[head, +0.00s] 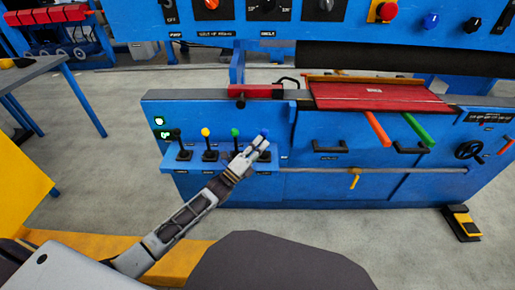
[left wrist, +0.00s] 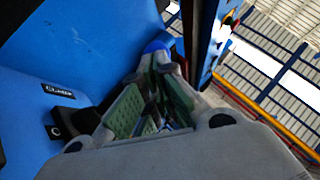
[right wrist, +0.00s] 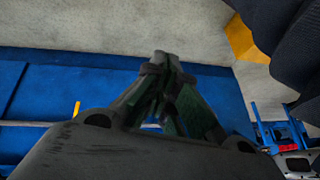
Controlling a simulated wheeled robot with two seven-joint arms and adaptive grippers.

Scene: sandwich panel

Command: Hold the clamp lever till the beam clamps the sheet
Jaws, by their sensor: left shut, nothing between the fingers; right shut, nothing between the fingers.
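My left gripper (head: 262,142) is shut and empty at the blue-knobbed lever (head: 266,132), the rightmost in a row on the blue machine. In the left wrist view the blue knob (left wrist: 157,47) shows just beyond the fingertips (left wrist: 163,66); I cannot tell whether they touch. The other levers have black (head: 176,132), yellow (head: 205,132) and green (head: 235,132) knobs; their labels are too small to read. A red sheet (head: 375,96) lies on the machine bed, under a dark beam (head: 390,58). My right gripper (right wrist: 165,62) is shut and empty, outside the head view.
Orange (head: 377,130) and green (head: 416,128) handles stick out below the sheet. A handwheel (head: 468,151) is at the right, and a yellow pedal (head: 462,222) stands on the floor. A control panel with knobs hangs above.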

